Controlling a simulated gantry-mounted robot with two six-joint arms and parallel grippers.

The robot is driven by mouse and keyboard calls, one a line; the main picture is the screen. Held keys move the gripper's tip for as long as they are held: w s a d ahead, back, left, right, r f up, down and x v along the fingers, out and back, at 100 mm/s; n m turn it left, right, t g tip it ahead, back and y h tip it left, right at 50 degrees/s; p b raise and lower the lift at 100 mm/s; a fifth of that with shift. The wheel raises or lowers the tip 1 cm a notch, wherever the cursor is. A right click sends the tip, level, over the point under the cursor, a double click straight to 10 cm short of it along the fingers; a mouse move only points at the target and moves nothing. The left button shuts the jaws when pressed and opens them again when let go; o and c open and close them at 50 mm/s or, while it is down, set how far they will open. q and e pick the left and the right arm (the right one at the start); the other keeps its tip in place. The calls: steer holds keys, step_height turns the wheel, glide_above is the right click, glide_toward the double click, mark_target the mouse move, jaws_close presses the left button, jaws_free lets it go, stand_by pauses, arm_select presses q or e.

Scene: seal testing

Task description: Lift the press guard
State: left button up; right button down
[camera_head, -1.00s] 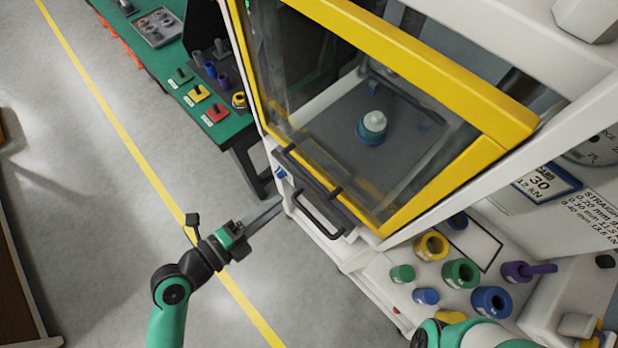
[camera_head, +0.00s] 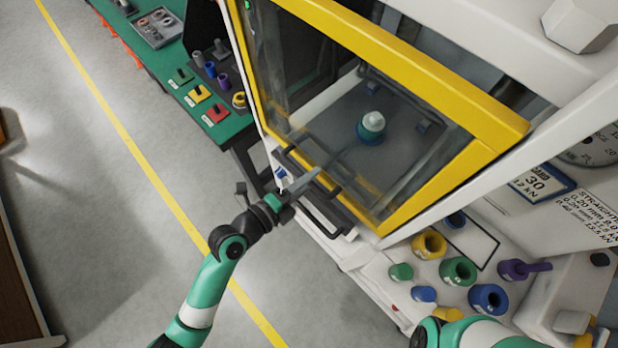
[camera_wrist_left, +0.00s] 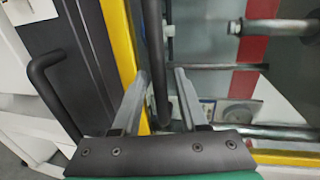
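The guard's yellow frame (camera_wrist_left: 122,42) runs behind the left finger. Only part of my right arm shows at the bottom right of the head view; its gripper is out of sight.
A teal piece with a white top (camera_head: 371,126) stands inside the press behind the guard. Several coloured rings and cups (camera_head: 458,270) stand on the white ledge at right. A green bench (camera_head: 222,128) is at upper left.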

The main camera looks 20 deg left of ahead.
arm_select(q)
jaws_close()
stand_by(1.2)
